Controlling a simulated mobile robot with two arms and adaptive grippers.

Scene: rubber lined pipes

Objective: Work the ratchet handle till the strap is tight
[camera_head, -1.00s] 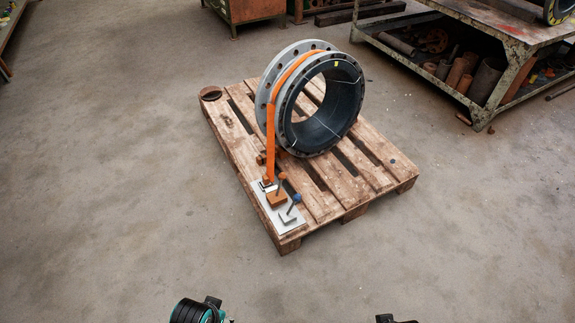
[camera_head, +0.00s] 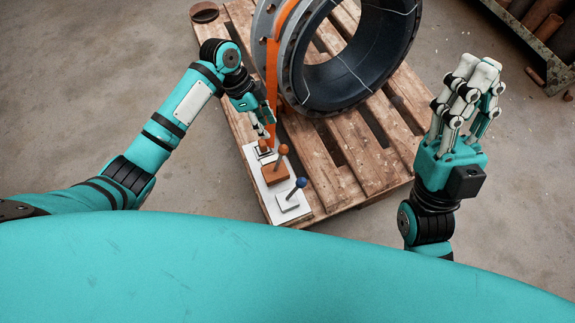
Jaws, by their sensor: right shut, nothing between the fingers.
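The orange strap (camera_head: 272,88) runs from over the flanged, rubber-lined pipe (camera_head: 345,75) down to a pale plate (camera_head: 265,192) on the pallet. On the plate stand an orange block (camera_head: 275,174) with an orange-knobbed lever (camera_head: 282,150), a small fitting (camera_head: 264,153) at the strap's foot, and a blue-knobbed lever (camera_head: 300,183) on a pale base. I cannot tell which is the ratchet handle. My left gripper (camera_head: 264,132) points down just above the small fitting, beside the strap; its fingers are too small to read. My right gripper (camera_head: 477,70) is shut and empty, raised right of the pallet.
The wooden pallet (camera_head: 335,150) carries pipe and plate. A rusty ring (camera_head: 204,12) sits at its back left corner. Floor is clear on the left. My teal body fills the bottom.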

